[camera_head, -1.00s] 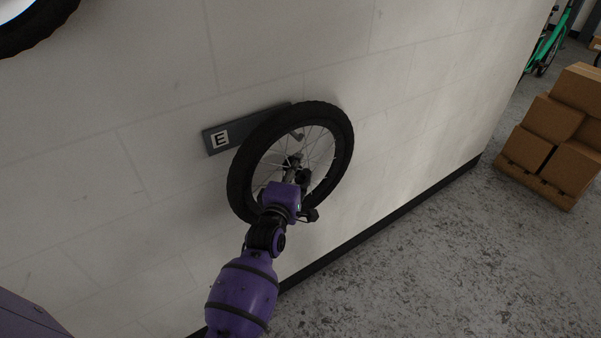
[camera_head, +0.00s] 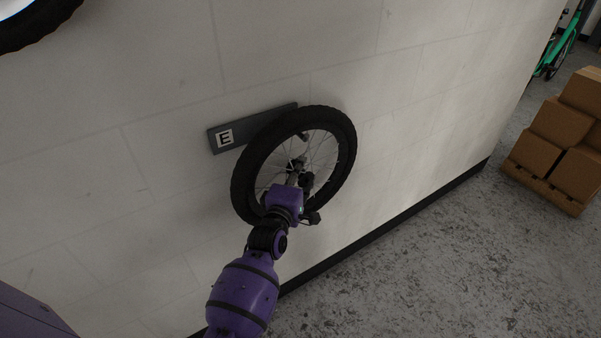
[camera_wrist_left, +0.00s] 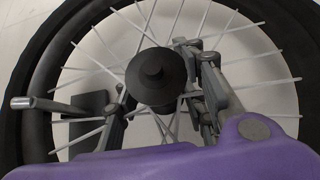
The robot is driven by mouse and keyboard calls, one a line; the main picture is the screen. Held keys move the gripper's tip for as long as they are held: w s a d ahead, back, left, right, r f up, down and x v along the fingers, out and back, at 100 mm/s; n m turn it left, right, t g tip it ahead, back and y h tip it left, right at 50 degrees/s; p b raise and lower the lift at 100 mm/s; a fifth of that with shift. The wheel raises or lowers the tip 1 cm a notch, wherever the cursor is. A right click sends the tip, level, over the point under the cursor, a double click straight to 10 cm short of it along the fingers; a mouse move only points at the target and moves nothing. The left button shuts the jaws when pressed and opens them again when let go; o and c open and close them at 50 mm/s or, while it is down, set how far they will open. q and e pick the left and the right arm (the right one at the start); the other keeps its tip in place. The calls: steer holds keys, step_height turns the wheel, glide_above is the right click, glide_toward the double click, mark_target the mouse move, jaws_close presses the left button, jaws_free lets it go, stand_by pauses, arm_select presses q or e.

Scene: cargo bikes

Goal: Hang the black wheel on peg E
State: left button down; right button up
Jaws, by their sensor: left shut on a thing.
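The black wheel (camera_head: 243,184), with thin metal spokes, is upright close to the wall and partly covers the grey plate labelled E (camera_head: 224,138). Peg E (camera_head: 303,136) shows inside the wheel's ring, just under its upper rim. In the left wrist view, peg E (camera_wrist_left: 45,104) sticks out between the spokes, its tip overlapping the rim at left. My left gripper (camera_head: 301,181) is shut on the wheel at its hub (camera_wrist_left: 158,78), with a finger on either side in the wrist view. Whether the rim rests on the peg I cannot tell. My right gripper is out of view.
Another dark tyre (camera_head: 38,32) shows at the top left. Cardboard boxes (camera_head: 560,123) stand on a pallet (camera_head: 540,187) at the right, with a green bike (camera_head: 560,48) behind. The floor (camera_head: 400,265) beside the wall is clear.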

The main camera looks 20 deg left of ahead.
arm_select(q)
steer(key=shift+r, duration=0.3)
